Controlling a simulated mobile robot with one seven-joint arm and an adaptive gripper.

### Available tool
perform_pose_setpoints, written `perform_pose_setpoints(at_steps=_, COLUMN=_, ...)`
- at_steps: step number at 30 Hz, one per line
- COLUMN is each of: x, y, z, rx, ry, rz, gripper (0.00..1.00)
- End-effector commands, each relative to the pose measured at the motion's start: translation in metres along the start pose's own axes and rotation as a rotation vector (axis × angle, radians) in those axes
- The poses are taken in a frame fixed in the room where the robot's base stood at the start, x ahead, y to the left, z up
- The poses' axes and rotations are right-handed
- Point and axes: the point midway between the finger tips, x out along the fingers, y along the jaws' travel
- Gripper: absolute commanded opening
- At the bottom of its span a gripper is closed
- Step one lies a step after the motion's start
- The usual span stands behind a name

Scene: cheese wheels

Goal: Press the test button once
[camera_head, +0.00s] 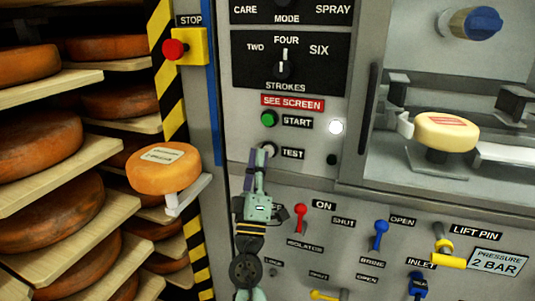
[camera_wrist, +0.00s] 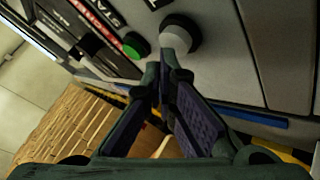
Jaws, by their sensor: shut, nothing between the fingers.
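The test button (camera_head: 269,149) is a pale round knob in a dark collar on the grey panel, left of the TEST label (camera_head: 293,154). It also shows in the wrist view (camera_wrist: 179,36), at the upper middle. My gripper (camera_head: 257,158) is shut and empty, its fingertips pointing up at the button's lower left. In the wrist view, the fingertips (camera_wrist: 164,76) are together just below the button's collar. I cannot tell whether they touch it. The gripper hides part of the panel below the button.
The green start button (camera_head: 269,118) is just above the test button. A red stop button (camera_head: 174,49) is at the upper left. Red (camera_head: 300,218) and blue (camera_head: 379,234) levers stand on the lower panel. A cheese wheel (camera_head: 163,169) sits on a support left of my gripper.

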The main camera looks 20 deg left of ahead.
Motion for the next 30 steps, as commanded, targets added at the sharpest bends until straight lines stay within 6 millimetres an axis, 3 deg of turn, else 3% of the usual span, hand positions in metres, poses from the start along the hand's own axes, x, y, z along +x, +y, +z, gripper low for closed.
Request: perform_pose_setpoints(at_steps=30, x=0.0058, y=-0.0038, z=0.004, rx=0.0, ry=0.0, rz=0.0, gripper=0.0)
